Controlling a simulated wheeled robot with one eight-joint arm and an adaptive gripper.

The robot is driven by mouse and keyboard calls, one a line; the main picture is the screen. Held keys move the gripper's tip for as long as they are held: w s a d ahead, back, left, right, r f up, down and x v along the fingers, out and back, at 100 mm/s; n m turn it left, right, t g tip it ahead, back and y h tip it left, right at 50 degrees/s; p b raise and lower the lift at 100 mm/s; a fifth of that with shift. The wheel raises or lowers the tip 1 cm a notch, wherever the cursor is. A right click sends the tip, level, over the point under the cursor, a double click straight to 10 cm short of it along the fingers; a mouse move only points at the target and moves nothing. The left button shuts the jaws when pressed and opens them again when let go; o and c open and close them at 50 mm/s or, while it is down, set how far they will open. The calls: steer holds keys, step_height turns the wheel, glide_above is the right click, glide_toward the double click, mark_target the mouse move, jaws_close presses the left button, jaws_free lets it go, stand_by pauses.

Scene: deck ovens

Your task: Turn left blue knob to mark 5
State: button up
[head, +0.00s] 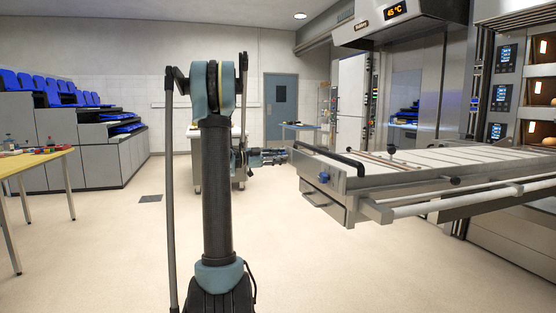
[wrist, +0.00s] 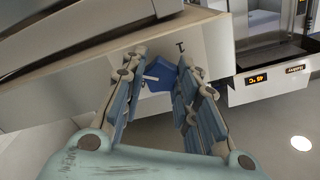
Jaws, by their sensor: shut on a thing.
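My gripper (wrist: 158,88) is shut on a blue knob (wrist: 157,77) on the metal front panel in the wrist view. The fingers stand on both sides of the knob, which has a pale pointer line. A dark mark like a T is on the panel beside it; I cannot read a mark 5. In the head view my gripper (head: 283,157) reaches the left end of the loader's front, and the held knob is hidden there. A second blue knob (head: 323,178) shows farther right on that front, apart from my gripper.
The loader table (head: 440,158) extends to the right, with a handle (head: 322,201) below its front. Deck ovens (head: 535,95) stand at the far right. A wooden table (head: 35,160) is at the left. The floor between is clear.

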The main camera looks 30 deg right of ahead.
steer(key=shift+s+f, duration=0.1)
steer(key=shift+f, duration=0.1)
steer(key=o, duration=1.1)
steer(key=shift+r, duration=0.1)
steer(key=v, duration=1.2)
